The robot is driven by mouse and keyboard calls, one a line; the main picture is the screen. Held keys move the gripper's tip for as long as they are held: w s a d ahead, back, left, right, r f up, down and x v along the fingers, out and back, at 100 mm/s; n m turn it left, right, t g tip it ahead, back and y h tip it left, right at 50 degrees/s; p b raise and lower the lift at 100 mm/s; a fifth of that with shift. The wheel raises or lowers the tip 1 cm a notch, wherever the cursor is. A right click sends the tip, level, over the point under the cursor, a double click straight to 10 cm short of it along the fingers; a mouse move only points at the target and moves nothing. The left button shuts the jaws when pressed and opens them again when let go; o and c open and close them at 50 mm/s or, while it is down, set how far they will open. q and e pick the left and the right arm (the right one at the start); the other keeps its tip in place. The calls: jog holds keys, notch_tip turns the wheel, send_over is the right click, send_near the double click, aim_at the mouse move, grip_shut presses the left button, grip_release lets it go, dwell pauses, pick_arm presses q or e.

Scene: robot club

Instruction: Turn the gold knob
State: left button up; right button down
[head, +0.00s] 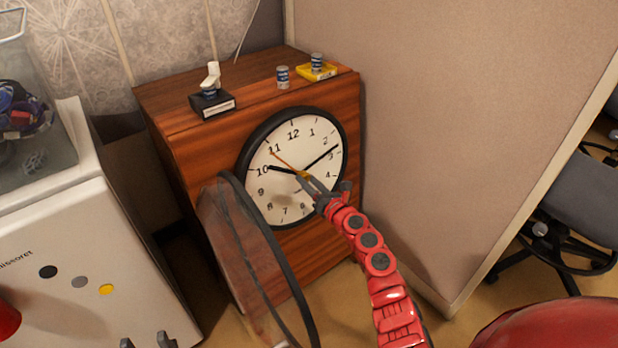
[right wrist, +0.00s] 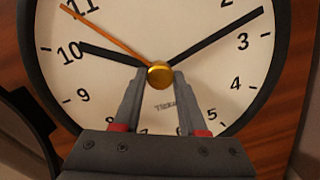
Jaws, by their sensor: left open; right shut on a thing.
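The gold knob (right wrist: 160,74) sits at the centre of a round white clock face (right wrist: 200,40), where the hands meet; it also shows small in the head view (head: 302,174). The clock is set in the front of a wooden cabinet (head: 222,144). My right gripper (right wrist: 159,80) is shut on the gold knob, one fingertip on each side of it. In the head view my right gripper (head: 306,178) reaches the clock from the lower right and hides part of the dial. My left gripper (head: 147,343) is open and empty at the bottom edge, before the white unit.
The clock's glass cover (head: 250,250) with a black rim hangs open to the left. A white unit (head: 70,250) stands at left. Small cans and boxes (head: 212,104) lie on the cabinet top. A beige partition (head: 460,130) stands close at right, with a chair (head: 580,195) beyond.

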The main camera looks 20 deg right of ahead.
jog(key=m+p, duration=0.3)
jog(key=m, duration=0.1)
jog(key=m+h+p, duration=0.1)
jog(key=m+p, duration=0.3)
jog(key=m+g+p, duration=0.1)
jog(key=m+p, duration=0.3)
jog(key=shift+r+h, duration=0.3)
jog(key=shift+r, duration=0.1)
jog(key=shift+f+m+g+p, duration=0.25)
jog(key=shift+m+g+p, duration=0.05)
jog(key=shift+m+p, duration=1.05)
jog(key=shift+c, duration=2.3)
grip_release()
jog(key=shift+s+d+r+p, duration=0.2)
jog(key=shift+s+p, duration=0.1)
jog(key=shift+s, duration=0.25)
jog(key=v, duration=1.6)
jog(key=shift+p, duration=0.45)
